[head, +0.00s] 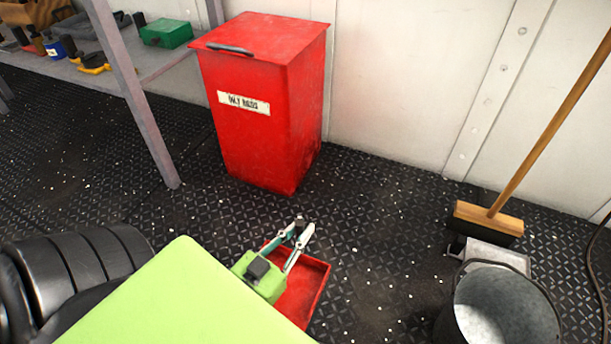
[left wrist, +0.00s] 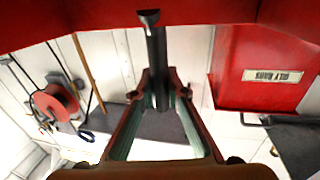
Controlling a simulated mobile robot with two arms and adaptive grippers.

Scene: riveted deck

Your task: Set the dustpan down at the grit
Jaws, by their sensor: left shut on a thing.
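The red dustpan (head: 308,288) is low in front of me in the head view, partly hidden by my green left arm. My left gripper (head: 299,232) is shut on its dark handle, which stands between the fingers in the left wrist view (left wrist: 157,55). The dustpan's red underside or edge (left wrist: 90,18) spans the top of that view. I cannot tell whether the pan touches the deck. Pale grit (head: 372,270) lies as scattered specks on the black deck, around and to the right of the dustpan. My right gripper is not in view.
A red oily rags bin (head: 265,120) stands behind the dustpan. A metal bucket (head: 500,305) and a broom (head: 487,218) are at the right by the wall. A grey bench leg (head: 135,95) is at the left. Open deck lies between dustpan and bucket.

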